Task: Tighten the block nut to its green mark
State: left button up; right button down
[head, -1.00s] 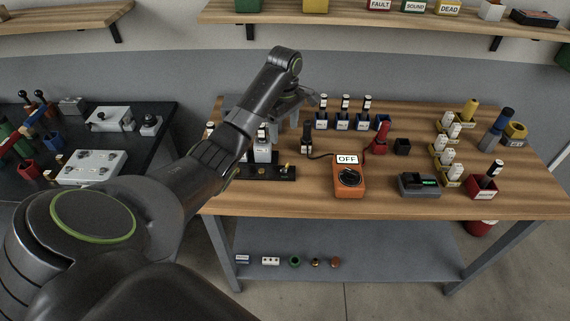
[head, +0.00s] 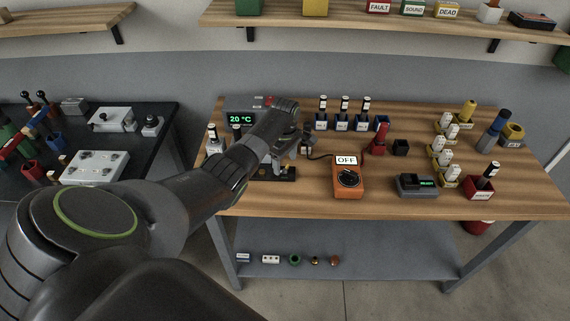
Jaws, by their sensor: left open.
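My left gripper (head: 301,146) is at the left part of the wooden workbench (head: 395,195), just above and behind the right end of a black base plate (head: 287,176). Its jaws are open, but my forearm and wrist hide part of them. Small fittings on the plate are partly covered by my arm. I cannot make out the block nut or its green mark. My right gripper is not in view.
A grey unit with a "20 °C" display (head: 240,119) stands behind my arm. An orange meter reading "OFF" (head: 347,181) stands right of the plate, with a dark lead near the gripper. Blue holders (head: 344,124) line the back.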

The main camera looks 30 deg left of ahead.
aim_at(285, 170)
pick_arm(q)
jog(key=shift+f, duration=1.25)
jog(key=c, duration=1)
